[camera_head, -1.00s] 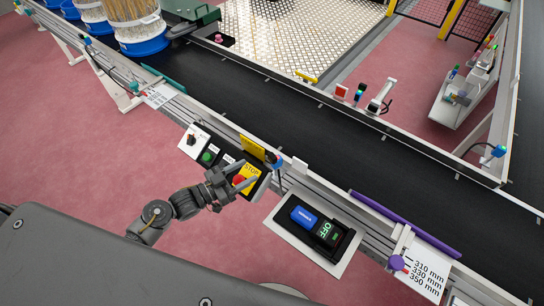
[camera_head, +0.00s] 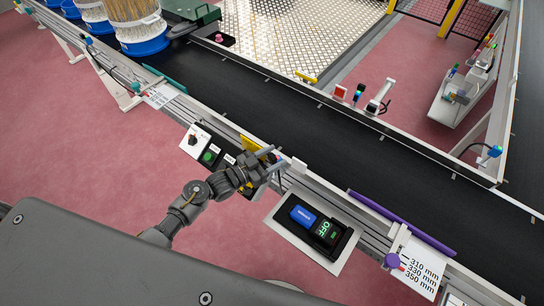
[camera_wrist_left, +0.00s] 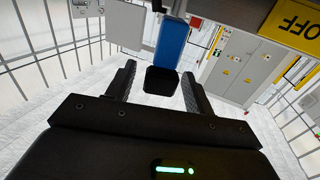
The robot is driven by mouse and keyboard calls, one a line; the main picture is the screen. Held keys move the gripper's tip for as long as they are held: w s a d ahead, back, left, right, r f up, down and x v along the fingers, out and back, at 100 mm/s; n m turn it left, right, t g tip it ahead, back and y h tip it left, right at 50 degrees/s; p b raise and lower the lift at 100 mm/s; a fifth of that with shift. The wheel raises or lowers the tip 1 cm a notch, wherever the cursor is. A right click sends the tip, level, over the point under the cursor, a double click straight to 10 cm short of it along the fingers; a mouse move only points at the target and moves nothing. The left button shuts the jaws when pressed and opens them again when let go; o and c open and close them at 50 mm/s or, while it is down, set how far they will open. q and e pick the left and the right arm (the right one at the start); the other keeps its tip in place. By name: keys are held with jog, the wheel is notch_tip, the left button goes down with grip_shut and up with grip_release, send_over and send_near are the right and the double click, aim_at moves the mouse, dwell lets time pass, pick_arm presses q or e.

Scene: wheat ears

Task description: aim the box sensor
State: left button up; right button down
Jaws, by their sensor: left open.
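A blue body with a black end (camera_wrist_left: 170,45), which looks like the box sensor, hangs between the open fingers of my left gripper in the left wrist view. I cannot tell whether the fingers touch it. In the head view my left gripper (camera_head: 274,162) is at the conveyor's near rail, over the yellow-marked control box, and hides most of the sensor. My right gripper is not in view.
A black conveyor belt (camera_head: 300,115) runs diagonally behind the rail. A panel (camera_head: 205,150) with a knob and a green button is left of the gripper. A tray (camera_head: 347,262) holds a blue device and an OFF display. A purple bar (camera_head: 405,222) lies further right.

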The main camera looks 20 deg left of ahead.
pick_arm(q)
jog(key=c, duration=1)
jog(key=shift+s+d+r+n+t+y+p, duration=0.15)
jog(key=shift+r+n+t+y+p, duration=0.05)
jog(key=shift+n+t+y+p, duration=0.5)
jog(key=shift+d+n+t+y, duration=0.1)
jog(key=shift+n+t+y, duration=0.3)
jog(key=shift+y, duration=0.5)
jog(key=shift+f+n+t+y+p, duration=0.2)
jog(key=shift+n+t+y+p, duration=0.15)
jog(key=shift+n+y, duration=0.4)
jog(key=o, duration=1)
